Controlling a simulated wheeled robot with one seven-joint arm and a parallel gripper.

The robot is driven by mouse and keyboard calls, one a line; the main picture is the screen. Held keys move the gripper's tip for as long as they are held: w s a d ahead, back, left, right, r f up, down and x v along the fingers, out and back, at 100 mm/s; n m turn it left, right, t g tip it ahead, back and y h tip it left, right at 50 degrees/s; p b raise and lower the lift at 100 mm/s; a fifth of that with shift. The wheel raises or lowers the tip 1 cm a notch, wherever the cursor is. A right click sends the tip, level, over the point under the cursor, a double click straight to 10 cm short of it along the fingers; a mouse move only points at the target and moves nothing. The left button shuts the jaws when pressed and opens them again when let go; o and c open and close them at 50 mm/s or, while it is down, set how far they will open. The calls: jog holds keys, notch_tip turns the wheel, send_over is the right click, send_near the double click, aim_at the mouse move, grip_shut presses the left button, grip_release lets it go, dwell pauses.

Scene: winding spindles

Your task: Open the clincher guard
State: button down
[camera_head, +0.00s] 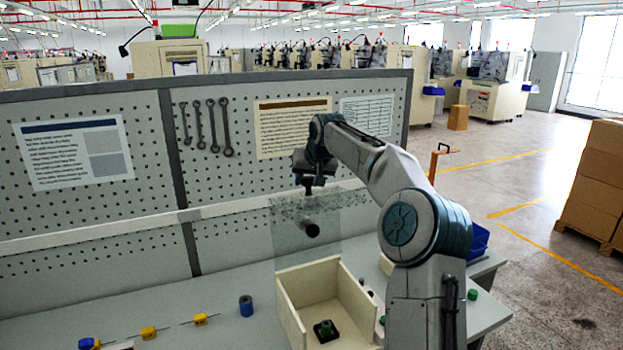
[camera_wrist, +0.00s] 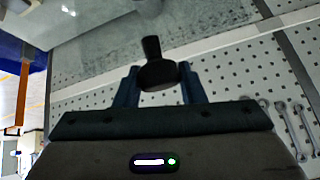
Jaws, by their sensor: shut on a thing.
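The clincher guard (camera_head: 292,232) is a clear, see-through panel standing upright above the back of an open cream box (camera_head: 292,317). A black round knob (camera_head: 312,229) sticks out from its face. My gripper (camera_head: 310,190) is at the guard's upper part, pointing down. In the wrist view the black knob (camera_wrist: 158,74) sits between the two blue fingers of my gripper (camera_wrist: 160,82), which are shut on it. The clear panel shows behind it. Inside the box is a dark block with a green part (camera_head: 325,330). The exact finger contact is hard to see.
A grey pegboard (camera_head: 90,220) with wrenches (camera_head: 212,125) and paper sheets stands close behind. On the bench are a blue spool (camera_head: 246,306) and yellow-and-blue pieces (camera_head: 149,333) at left. A blue bin (camera_head: 478,240) is at right, partly behind my arm.

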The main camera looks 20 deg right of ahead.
jog(key=shift+a+f, duration=0.25)
jog(key=shift+f, duration=0.05)
jog(key=c, duration=1.3)
grip_release()
jog(key=o, duration=0.3)
jog(key=shift+w+a, duration=0.1)
jog(key=shift+a, duration=0.1)
jog(key=shift+d+r, duration=0.2)
jog(key=shift+d, duration=0.2)
jog(key=a+b+v, duration=0.1)
jog(key=b+v, duration=0.1)
jog(key=v, duration=1.1)
jog(key=shift+s+d+r+b, duration=0.25)
jog(key=shift+s+d+b, duration=0.05)
jog(key=shift+d, duration=0.15)
